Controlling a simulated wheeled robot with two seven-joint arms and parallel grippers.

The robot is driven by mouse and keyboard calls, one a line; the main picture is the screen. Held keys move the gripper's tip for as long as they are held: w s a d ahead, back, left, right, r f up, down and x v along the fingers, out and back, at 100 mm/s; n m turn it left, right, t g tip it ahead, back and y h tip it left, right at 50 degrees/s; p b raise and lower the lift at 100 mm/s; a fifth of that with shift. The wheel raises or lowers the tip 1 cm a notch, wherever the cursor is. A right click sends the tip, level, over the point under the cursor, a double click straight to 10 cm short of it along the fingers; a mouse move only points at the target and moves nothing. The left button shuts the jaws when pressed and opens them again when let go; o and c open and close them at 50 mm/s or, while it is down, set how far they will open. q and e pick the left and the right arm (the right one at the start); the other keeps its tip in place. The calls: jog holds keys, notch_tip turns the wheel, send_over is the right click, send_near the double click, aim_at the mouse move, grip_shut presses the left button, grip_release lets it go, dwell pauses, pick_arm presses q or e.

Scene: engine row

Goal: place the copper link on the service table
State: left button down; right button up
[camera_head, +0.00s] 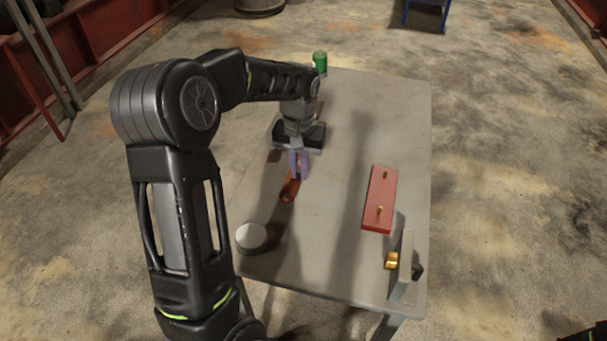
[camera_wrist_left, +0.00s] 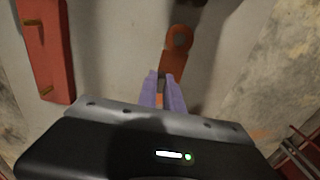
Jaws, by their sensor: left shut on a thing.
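The copper link (camera_head: 289,190) is a flat orange-brown bar with a round eye at its end. It is over the left-middle part of the grey service table (camera_head: 325,230). My left gripper (camera_head: 299,166) has pale purple fingers and is shut on the link's far end. In the left wrist view the link (camera_wrist_left: 178,55) extends out from between the fingertips (camera_wrist_left: 163,85), its holed end away from the gripper. The gripped end is partly hidden by the fingers. I cannot tell whether the link touches the tabletop.
A red block with two brass pins (camera_head: 380,200) lies on the table's right side. A grey upright bracket with a brass piece (camera_head: 391,261) stands at the near right corner. A pale round disc (camera_head: 251,237) is at the near left, a green cup (camera_head: 320,62) at the far edge. The middle is clear.

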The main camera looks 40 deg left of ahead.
pick_arm(q)
jog(key=shift+f, duration=0.2)
jog(key=shift+f, duration=1.8)
jog(key=shift+f, duration=0.2)
jog(key=c, duration=1.5)
grip_release()
jog(key=shift+r, duration=0.1)
notch_tip(320, 180, up, 12)
jog(key=shift+r, duration=0.1)
